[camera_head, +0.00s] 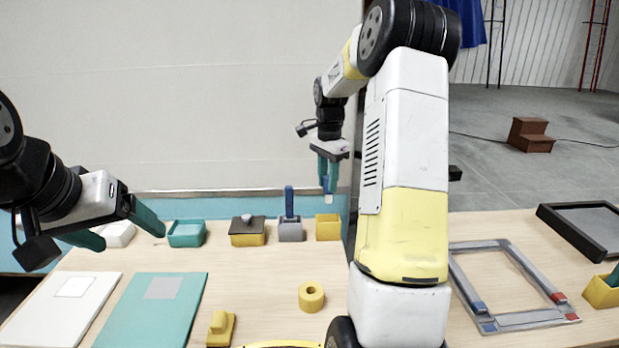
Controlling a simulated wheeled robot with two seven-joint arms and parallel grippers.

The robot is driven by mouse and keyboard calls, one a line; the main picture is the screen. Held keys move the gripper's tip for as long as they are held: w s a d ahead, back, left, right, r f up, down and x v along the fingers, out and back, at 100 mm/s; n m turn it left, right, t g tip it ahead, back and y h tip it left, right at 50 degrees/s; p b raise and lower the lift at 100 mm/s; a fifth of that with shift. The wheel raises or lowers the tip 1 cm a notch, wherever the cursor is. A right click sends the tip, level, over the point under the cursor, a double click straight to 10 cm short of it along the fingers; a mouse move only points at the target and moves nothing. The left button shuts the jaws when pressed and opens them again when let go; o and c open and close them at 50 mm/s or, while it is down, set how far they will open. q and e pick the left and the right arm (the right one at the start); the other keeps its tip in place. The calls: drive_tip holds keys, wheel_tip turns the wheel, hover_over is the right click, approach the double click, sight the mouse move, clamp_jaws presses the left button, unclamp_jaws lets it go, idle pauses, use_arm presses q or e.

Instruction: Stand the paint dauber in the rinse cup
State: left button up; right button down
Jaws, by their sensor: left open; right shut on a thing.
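My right gripper (328,178) is shut on the paint dauber, a small piece with a pale tip (328,198) that points down. Most of the dauber is hidden between the teal fingers. It hangs above a square yellow open cup (328,229) at the back of the table, with a gap between them in the picture. This may be the rinse cup; I cannot tell for sure. My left gripper (131,238) is open and empty at the left, over the back left of the table.
Along the back edge stand a grey holder (290,232) with an upright blue piece, a dark-lidded yellow box (247,238), a teal box (187,240) and a white box (118,236). A grey frame (511,319) lies right.

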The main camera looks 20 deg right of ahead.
sight(328, 194)
drive_tip(key=shift+f, duration=2.25)
drive_tip(key=shift+f, duration=0.15)
drive_tip(key=shift+f, duration=2.5)
drive_tip(key=shift+f, duration=0.25)
drive_tip(key=c, duration=1)
unclamp_jaws()
drive_tip(key=shift+r, duration=0.1)
drive_tip(key=shift+r, duration=3.8)
